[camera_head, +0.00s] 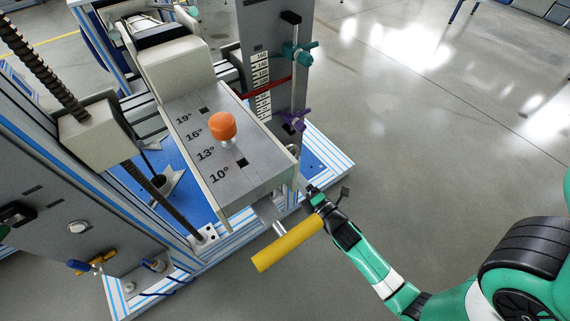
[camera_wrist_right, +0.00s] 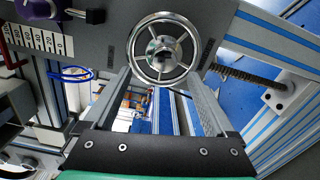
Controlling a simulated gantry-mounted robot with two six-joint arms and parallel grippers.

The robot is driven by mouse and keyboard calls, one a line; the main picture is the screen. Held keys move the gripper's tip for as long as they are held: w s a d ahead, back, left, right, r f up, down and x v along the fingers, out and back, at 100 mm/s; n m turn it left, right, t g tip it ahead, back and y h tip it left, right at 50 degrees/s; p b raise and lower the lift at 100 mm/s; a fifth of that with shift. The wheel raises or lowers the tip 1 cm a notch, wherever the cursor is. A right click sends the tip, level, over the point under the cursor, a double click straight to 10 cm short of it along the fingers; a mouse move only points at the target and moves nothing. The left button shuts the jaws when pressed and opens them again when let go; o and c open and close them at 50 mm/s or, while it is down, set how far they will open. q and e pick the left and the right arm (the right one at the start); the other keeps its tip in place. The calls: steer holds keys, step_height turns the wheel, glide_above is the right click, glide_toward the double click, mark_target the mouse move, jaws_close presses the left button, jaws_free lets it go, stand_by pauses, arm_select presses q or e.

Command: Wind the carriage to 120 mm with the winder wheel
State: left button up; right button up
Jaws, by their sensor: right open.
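The winder wheel (camera_wrist_right: 163,48) is a silver spoked rim with a central hub, facing my camera in the right wrist view. My right gripper (camera_wrist_right: 160,95) is open, its two fingers reaching towards the wheel from below; I cannot tell if they touch it. In the head view my right gripper (camera_head: 329,194) is beside the machine's front corner, and the wheel is not clearly visible there. The scale (camera_head: 262,84) is a column of white labels on a grey upright, with a red pointer (camera_head: 265,88) across it. My left gripper is out of view.
A yellow handle (camera_head: 288,243) sticks out just below my right gripper. An angled plate with an orange knob (camera_head: 222,126) and degree marks stands to the left. Teal (camera_head: 299,53) and purple (camera_head: 292,119) clamps sit on a rod beside the scale. Floor to the right is clear.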

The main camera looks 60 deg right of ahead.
arm_select(q)
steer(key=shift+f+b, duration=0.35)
steer(key=shift+b, duration=0.05)
arm_select(e)
steer(key=n, duration=0.5)
steer(key=f+n, duration=0.1)
steer(key=n, duration=0.2)
steer(key=shift+d, duration=0.1)
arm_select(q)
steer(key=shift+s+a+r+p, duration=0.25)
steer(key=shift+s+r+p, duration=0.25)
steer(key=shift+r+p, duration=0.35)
arm_select(e)
steer(key=shift+w+d+r, duration=0.1)
steer(key=shift+w+d, duration=1.3)
steer(key=shift+d, duration=0.1)
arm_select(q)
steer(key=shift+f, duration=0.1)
